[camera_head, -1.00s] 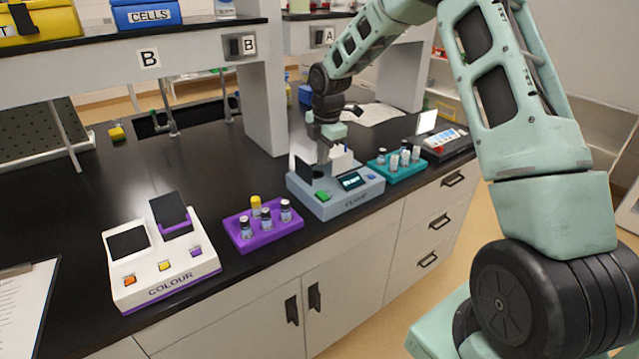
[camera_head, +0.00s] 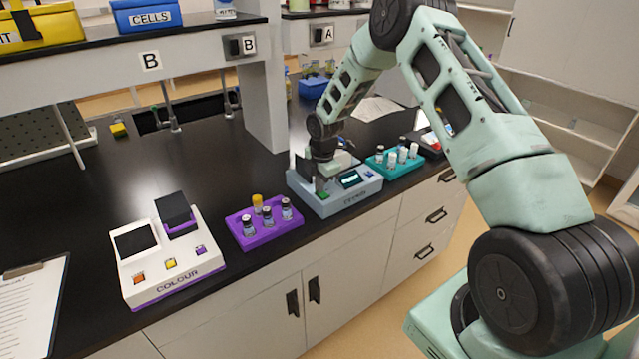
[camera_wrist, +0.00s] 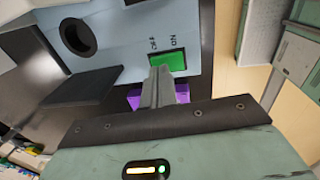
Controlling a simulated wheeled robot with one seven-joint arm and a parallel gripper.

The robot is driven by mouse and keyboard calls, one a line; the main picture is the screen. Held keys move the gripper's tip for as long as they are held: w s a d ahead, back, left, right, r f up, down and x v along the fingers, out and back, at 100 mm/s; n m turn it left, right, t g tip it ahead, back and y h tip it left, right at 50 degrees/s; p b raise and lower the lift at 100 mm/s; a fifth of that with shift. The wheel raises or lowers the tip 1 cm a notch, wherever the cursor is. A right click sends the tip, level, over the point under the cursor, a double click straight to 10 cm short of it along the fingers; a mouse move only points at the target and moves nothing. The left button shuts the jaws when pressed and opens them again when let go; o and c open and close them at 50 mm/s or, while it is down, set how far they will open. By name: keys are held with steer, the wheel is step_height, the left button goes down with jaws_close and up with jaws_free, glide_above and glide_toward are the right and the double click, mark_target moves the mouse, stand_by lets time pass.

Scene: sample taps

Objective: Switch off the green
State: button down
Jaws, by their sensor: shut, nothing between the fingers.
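The green switch (camera_wrist: 172,61) is on the grey-blue instrument (camera_head: 345,198). Marks reading ON and OFF are printed beside it in the wrist view. In the head view the green switch (camera_head: 323,195) shows at the instrument's front left, just below my gripper (camera_head: 320,183). My gripper (camera_wrist: 160,72) is shut and empty, and its fingertips overlap the switch's near edge, toward the OFF side. I cannot tell whether they touch it. The switch's tilt is not clear. The instrument has a lit display (camera_head: 350,179) and a round dark well (camera_wrist: 77,36).
A purple rack (camera_head: 265,222) with vials stands to the left, and a teal rack (camera_head: 395,162) to the right. The white COLOUR instrument (camera_head: 167,255) is farther left. A shelf post (camera_head: 262,110) stands behind.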

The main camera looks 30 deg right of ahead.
steer(key=shift+f+b, duration=0.3)
steer(key=shift+b, duration=0.2)
steer(key=shift+r, duration=0.1)
steer(key=shift+s, duration=0.25)
steer(key=shift+s+p, duration=0.35)
steer(key=shift+s, duration=0.2)
steer(key=shift+r, duration=0.15)
